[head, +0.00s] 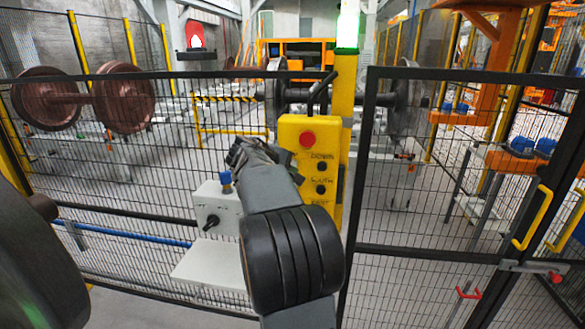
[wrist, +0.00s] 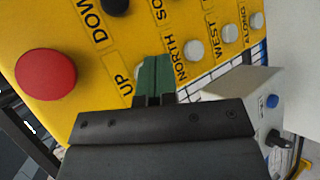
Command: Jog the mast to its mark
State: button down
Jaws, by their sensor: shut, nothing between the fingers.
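A yellow pendant box (head: 312,158) with a red stop button (head: 307,139) hangs beside the yellow post in the head view. In the wrist view its face (wrist: 70,100) fills the upper left, with the red button (wrist: 46,75), a black button (wrist: 114,5) and white buttons (wrist: 194,50) labelled DOWN, UP, NORTH, WEST and ALONG. My gripper (wrist: 156,62) is shut and empty. Its green fingertips are over the face between the UP and NORTH labels, hiding what lies behind; contact cannot be told. I cannot tell which structure is the mast; an orange column (head: 492,70) stands at right.
Black mesh fencing (head: 110,205) with a gate (head: 440,250) stands in front of me. A white box (head: 217,207) with a blue button and black knob sits left of the pendant. Brown wheelsets (head: 122,97) stand behind the fence. A green beacon (head: 348,25) is lit.

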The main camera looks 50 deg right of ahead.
jog(key=shift+s+a+b, duration=0.45)
jog(key=shift+s+a, duration=0.1)
jog(key=shift+a, duration=0.3)
jog(key=shift+s+a+b, duration=0.4)
jog(key=shift+s+a, duration=0.1)
jog(key=shift+a, duration=0.35)
jog(key=shift+a, duration=0.1)
